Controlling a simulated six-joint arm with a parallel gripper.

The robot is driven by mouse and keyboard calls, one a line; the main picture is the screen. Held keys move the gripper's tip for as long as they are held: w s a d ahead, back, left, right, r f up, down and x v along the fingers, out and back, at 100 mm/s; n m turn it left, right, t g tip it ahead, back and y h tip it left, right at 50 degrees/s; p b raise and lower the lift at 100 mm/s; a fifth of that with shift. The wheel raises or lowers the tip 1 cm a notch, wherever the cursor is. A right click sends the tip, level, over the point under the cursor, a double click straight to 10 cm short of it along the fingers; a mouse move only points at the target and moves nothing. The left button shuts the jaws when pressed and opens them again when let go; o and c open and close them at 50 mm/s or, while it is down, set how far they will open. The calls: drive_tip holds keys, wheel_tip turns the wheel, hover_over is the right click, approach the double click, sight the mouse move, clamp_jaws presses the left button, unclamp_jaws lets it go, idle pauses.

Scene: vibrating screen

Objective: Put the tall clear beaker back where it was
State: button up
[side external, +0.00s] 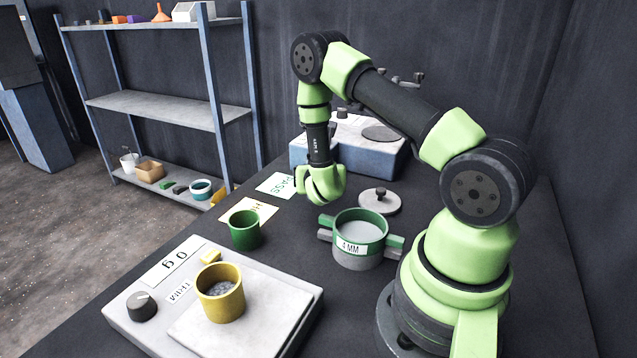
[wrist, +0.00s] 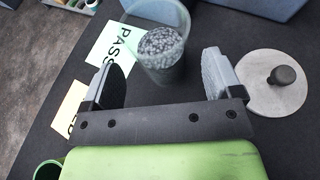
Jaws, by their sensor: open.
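The tall clear beaker (wrist: 178,78) stands at the top of the wrist view, with grey granules inside. It overlaps the edge of the white card marked PASS (wrist: 112,42). My gripper (wrist: 165,82) is open, with one finger on each side of the space in front of the beaker. Nothing is held between the fingers. In the side external view my gripper (side external: 322,190) hangs over the table near the PASS card (side external: 274,186), and I cannot make out the beaker there.
A green cup (side external: 245,231) stands by a second card (side external: 264,208). A sieve marked 4 MM (side external: 350,247) and a round lid with a knob (side external: 380,203) are to the right. A yellow cup of stones (side external: 220,303) sits on the scale (side external: 262,325). A blue-sided machine (side external: 372,165) stands behind.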

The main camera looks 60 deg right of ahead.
drive_tip(key=w+a+r+m+t+y, duration=0.15)
drive_tip(key=a+r+m+y, duration=0.25)
drive_tip(key=a+r+m, duration=0.5)
drive_tip(key=a+r+m+t+y, duration=0.2)
drive_tip(key=a+r+m+y, duration=0.3)
drive_tip(key=r, duration=0.5)
drive_tip(key=s+a+r+m+g+y, duration=0.1)
drive_tip(key=s+a+r+m+y, duration=0.1)
drive_tip(key=s+a+m, duration=0.3)
drive_tip(key=s+a+r+m+g+y, duration=0.2)
drive_tip(key=s+a+m, duration=0.3)
drive_tip(key=s+m, duration=0.4)
drive_tip(key=s+r, duration=0.1)
drive_tip(key=s, duration=0.2)
drive_tip(key=shift+r+y, duration=0.25)
drive_tip(key=shift+y, duration=0.05)
